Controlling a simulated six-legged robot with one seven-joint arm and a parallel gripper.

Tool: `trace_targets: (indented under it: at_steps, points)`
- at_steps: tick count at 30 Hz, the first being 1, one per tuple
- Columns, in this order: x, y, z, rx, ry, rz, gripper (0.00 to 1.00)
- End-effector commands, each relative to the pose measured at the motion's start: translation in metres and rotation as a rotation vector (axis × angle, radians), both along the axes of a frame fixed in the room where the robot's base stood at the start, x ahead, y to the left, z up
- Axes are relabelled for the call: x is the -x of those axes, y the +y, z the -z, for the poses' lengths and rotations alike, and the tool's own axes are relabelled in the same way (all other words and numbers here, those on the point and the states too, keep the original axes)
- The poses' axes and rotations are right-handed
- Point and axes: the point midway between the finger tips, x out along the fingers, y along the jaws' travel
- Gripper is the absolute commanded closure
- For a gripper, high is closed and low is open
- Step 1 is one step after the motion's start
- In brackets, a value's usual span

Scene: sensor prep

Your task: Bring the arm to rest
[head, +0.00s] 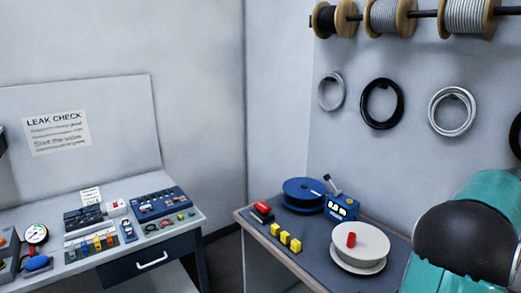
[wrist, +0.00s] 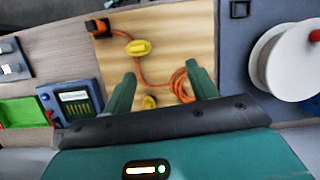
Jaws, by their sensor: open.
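My gripper (wrist: 165,88) shows in the wrist view with its two green fingers apart and nothing between them. It hangs over a wooden board (wrist: 182,22). On the board are an orange cable (wrist: 138,68), coiled at its right end, and a yellow piece (wrist: 139,47) with the cable at it. A second yellow piece (wrist: 149,102) shows between the fingers, lower down; I cannot tell its height from the fingers. In the head view only a teal and black part of my arm shows at the right edge; the gripper is out of that view.
In the wrist view a green tray (wrist: 22,112) and a meter (wrist: 76,104) lie left, a white reel (wrist: 292,62) right. In the head view a bench holds a blue reel (head: 303,193), a white reel (head: 359,244) and yellow blocks (head: 284,238). A leak-check bench (head: 200,218) stands left.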

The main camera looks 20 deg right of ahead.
Motion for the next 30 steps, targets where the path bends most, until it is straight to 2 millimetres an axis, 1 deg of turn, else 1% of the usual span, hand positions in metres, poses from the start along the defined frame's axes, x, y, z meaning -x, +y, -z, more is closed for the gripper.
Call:
trace_targets:
  at_steps: [1, 2, 3, 5, 6, 8, 9, 11, 12, 14, 15, 17, 18, 20, 21, 22, 24, 27, 30]
  points:
    - [-0.024, 0.02, -0.01, 0.027, -0.029, -0.055, 0.42]
    - [-0.036, 0.032, -0.014, 0.044, -0.043, -0.085, 0.42]
    - [-0.053, 0.049, -0.019, 0.065, -0.064, -0.127, 0.42]
    - [-0.075, 0.075, -0.025, 0.095, -0.095, -0.192, 0.42]
    - [-0.089, 0.093, -0.03, 0.116, -0.116, -0.234, 0.42]
    - [-0.108, 0.122, -0.035, 0.147, -0.147, -0.298, 0.42]
    - [-0.119, 0.142, -0.038, 0.166, -0.169, -0.343, 0.42]
    - [-0.134, 0.173, -0.042, 0.196, -0.203, -0.41, 0.42]
    - [-0.142, 0.194, -0.044, 0.215, -0.226, -0.454, 0.42]
    - [-0.152, 0.226, -0.046, 0.245, -0.26, -0.522, 0.42]
    - [-0.157, 0.247, -0.047, 0.264, -0.283, -0.566, 0.42]
    - [-0.162, 0.279, -0.048, 0.292, -0.32, -0.634, 0.42]
    - [-0.164, 0.3, -0.048, 0.312, -0.345, -0.68, 0.42]
    - [-0.165, 0.331, -0.047, 0.341, -0.383, -0.748, 0.42]
    - [-0.164, 0.351, -0.046, 0.36, -0.41, -0.793, 0.42]
    - [-0.162, 0.366, -0.045, 0.376, -0.43, -0.825, 0.42]
    - [-0.157, 0.399, -0.041, 0.409, -0.48, -0.904, 0.42]
    - [-0.145, 0.442, -0.033, 0.458, -0.551, -1.011, 0.42]
    - [-0.133, 0.474, -0.024, 0.498, -0.615, -1.098, 0.42]
